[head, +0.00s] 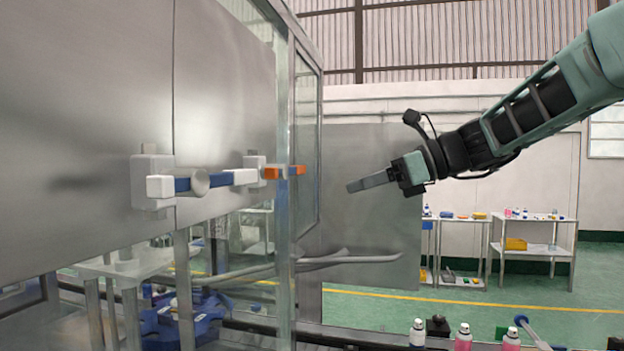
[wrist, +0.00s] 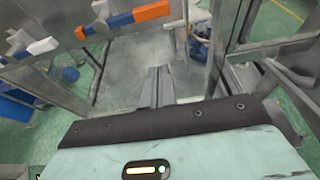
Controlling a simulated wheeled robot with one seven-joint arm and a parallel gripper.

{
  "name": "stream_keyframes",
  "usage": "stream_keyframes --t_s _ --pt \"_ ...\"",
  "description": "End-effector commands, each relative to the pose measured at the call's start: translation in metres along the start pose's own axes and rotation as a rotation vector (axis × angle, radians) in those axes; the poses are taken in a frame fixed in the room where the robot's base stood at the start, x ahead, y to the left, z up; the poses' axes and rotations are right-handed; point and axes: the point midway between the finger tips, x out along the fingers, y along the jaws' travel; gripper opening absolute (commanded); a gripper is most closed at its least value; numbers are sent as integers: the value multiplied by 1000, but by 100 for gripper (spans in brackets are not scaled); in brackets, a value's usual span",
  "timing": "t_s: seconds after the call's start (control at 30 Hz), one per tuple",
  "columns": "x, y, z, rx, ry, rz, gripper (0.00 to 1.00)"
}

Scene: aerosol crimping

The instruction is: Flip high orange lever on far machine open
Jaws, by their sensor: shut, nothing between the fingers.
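The orange lever (head: 270,173) sits high on the grey metal machine panel, by a white mount (head: 254,165). It has a blue middle, and a glass-edged frame post stands close to it in the head view. In the wrist view my gripper (wrist: 158,72) is shut and empty, below the lever.
A white and blue lever (head: 160,186) with a round knob is on the nearer panel. A glass door frame (head: 306,150) stands between the panel and my gripper. Bent grey bars (head: 350,257) jut out below. Several spray cans (head: 463,338) stand at the bottom.

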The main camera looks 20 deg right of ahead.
Motion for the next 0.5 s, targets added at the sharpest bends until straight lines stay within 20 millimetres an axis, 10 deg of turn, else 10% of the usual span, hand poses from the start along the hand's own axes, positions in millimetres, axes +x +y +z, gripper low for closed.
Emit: stream_keyframes --t_s 0.5 --pt "78 2 2 3 4 7 0"
